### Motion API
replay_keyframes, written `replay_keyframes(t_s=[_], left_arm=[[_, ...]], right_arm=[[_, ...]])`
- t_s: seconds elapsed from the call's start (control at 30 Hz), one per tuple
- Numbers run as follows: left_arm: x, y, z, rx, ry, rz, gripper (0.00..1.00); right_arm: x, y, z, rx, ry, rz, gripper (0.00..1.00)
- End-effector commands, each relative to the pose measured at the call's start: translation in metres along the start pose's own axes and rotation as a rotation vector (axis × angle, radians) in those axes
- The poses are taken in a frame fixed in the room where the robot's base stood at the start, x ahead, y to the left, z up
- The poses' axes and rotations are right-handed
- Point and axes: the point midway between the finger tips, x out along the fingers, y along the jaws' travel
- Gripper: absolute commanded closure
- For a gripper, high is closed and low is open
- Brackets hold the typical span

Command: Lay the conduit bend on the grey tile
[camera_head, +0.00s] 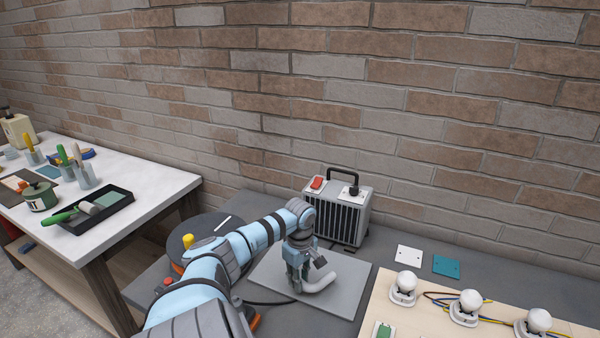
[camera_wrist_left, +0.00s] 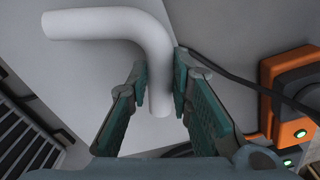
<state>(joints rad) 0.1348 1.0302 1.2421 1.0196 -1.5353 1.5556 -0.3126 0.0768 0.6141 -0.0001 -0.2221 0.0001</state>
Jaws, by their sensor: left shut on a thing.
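The white conduit bend (camera_head: 321,285) is at my left gripper (camera_head: 298,284), over the large grey tile (camera_head: 345,304). The left wrist view shows the conduit bend (camera_wrist_left: 110,22) with one end between the two teal fingers of my left gripper (camera_wrist_left: 160,80). The gripper is shut on that end. The other leg runs to the left in that view, over the grey tile (camera_wrist_left: 90,80). I cannot tell whether the bend touches the tile. My right gripper is not in view.
A ribbed grey heater-like box (camera_head: 350,212) stands behind the tile. A board (camera_head: 450,325) with white bulbs and wires lies to the right. A white plate (camera_head: 409,254) and a teal plate (camera_head: 446,266) lie behind it. An orange device (camera_wrist_left: 290,95) and black cable border the tile.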

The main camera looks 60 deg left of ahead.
Motion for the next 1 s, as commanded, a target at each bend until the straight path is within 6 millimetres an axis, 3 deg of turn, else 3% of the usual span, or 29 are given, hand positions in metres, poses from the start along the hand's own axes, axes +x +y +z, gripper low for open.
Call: replay_keyframes(t_s=[0.1, 0.23, 0.5, 0.53, 0.63, 1.0], left_arm=[[0.025, 0.0, 0.001, -0.002, -0.002, -0.001, 1.0], [0.026, 0.0, 0.0, -0.001, 0.001, 0.0, 1.0], [0.03, 0.0, 0.0, -0.002, 0.0, 0.001, 1.0], [0.03, 0.0, 0.0, -0.001, 0.0, 0.001, 0.79], [0.03, 0.0, -0.001, -0.001, 0.001, 0.001, 0.63], [0.025, 0.0, -0.001, -0.001, 0.003, 0.001, 0.6]], right_arm=[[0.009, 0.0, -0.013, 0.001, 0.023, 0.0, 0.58], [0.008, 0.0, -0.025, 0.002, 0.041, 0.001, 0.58], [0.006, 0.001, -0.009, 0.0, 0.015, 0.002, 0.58], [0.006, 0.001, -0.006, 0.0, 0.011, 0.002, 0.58], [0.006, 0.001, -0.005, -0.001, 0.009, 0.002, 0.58], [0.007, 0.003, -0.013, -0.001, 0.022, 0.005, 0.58]])
